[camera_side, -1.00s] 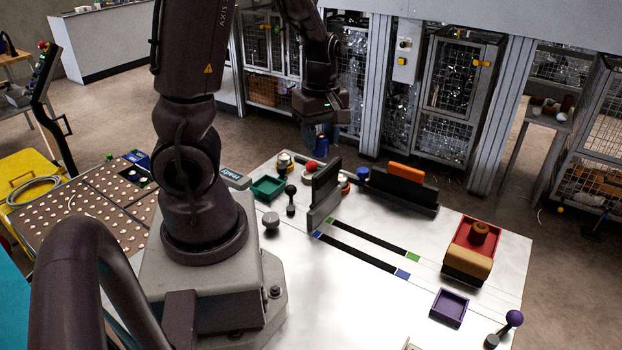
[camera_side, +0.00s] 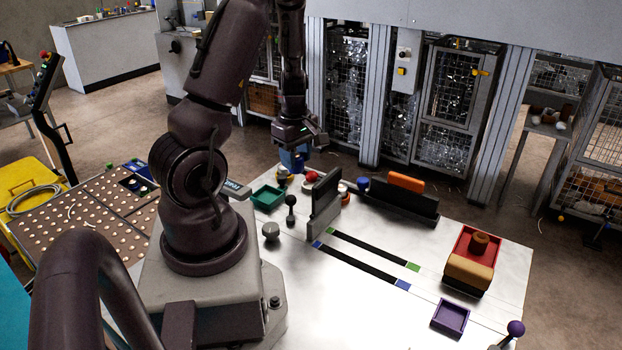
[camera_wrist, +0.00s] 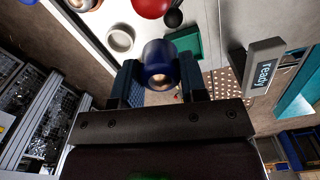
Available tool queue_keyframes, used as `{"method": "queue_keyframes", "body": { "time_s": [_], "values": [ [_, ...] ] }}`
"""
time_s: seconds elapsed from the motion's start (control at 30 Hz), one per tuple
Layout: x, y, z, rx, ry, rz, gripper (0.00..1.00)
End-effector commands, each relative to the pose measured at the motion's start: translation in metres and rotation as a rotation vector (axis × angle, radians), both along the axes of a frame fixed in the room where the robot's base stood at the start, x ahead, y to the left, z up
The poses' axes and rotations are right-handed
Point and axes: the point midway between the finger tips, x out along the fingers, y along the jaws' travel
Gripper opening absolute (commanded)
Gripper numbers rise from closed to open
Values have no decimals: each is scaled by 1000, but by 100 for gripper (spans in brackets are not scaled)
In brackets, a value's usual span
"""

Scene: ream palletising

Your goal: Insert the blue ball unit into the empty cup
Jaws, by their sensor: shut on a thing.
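My gripper (camera_wrist: 158,75) is shut on the blue ball unit (camera_wrist: 158,58), a dark blue rounded piece between the two fingers in the wrist view. In the side view my gripper (camera_side: 294,155) is over the far left end of the white table, with the unit hard to make out between the fingers. The empty cup (camera_wrist: 120,39) is a pale ring with an open middle in the wrist view. It lies to the upper left of the held unit, which is apart from it. In the side view I cannot clearly pick out this cup.
A red ball (camera_wrist: 151,6), a dark ball knob (camera_wrist: 173,18) and a green tray (camera_wrist: 186,40) are near the cup. A grey upright plate (camera_side: 326,200) and a black rack (camera_side: 400,203) stand to the right.

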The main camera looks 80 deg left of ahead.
Motion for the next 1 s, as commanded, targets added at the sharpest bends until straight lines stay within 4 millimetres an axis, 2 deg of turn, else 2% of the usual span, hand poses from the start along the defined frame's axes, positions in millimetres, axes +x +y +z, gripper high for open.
{"method": "queue_keyframes", "body": {
  "time_s": [0.17, 0.3, 0.4, 0.63, 0.8, 1.0],
  "values": [
    [24, 39, -22, -1, 3, 1, 12],
    [35, 56, -49, -2, 3, 0, 12],
    [42, 66, -63, -2, 2, 0, 12],
    [49, 77, -79, -1, 2, 0, 12],
    [49, 77, -103, -3, 3, 0, 12],
    [50, 78, -109, 1, -1, 0, 12]
  ]
}}
